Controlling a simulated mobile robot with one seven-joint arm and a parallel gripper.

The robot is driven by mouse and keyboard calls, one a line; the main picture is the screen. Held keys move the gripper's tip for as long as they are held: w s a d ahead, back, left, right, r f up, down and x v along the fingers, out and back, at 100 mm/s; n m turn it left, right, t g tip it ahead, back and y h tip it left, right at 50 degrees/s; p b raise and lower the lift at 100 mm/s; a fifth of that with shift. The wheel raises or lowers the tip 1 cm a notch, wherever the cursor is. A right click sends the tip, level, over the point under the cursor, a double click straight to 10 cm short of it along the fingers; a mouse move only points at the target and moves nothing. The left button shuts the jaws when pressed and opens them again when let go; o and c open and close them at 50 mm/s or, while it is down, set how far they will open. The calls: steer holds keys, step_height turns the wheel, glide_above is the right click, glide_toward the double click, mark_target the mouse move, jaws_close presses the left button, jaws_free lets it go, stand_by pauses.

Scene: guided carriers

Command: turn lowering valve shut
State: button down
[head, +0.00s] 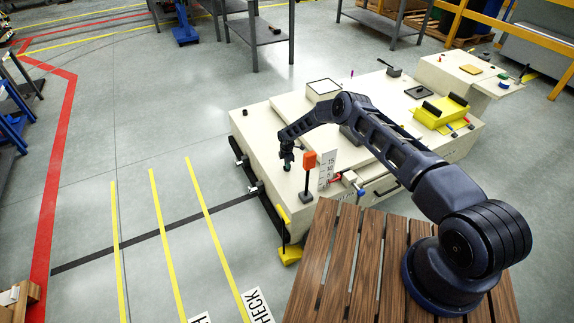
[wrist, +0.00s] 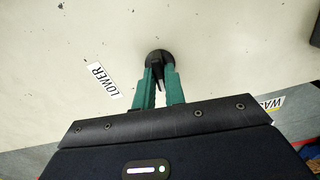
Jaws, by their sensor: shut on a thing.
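The lowering valve is a small round black knob (wrist: 158,55) on the cream top of the carrier (head: 255,125). A white label reading LOWER (wrist: 103,81) lies to its left in the wrist view. My gripper (wrist: 160,74) has green fingers, and their tips are closed on the black knob. In the head view my gripper (head: 287,165) points down onto the left front part of the carrier's top. There the knob is hidden by the gripper, and its turn angle is hard to read.
An orange box on a post (head: 309,160) stands just right of my gripper, beside an upright numbered scale (head: 328,170). A yellow cradle (head: 441,111) sits on the carrier's right part. A slatted wooden platform (head: 316,245) lies in front. The floor to the left is open.

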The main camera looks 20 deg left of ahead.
steer(key=shift+n, duration=0.6)
steer(key=c, duration=1.5)
jaws_free()
steer(key=shift+o, duration=0.2)
steer(key=shift+r, duration=0.15)
step_height(320, 180, up, 10)
steer(key=shift+r, duration=0.25)
steer(key=shift+r, duration=0.1)
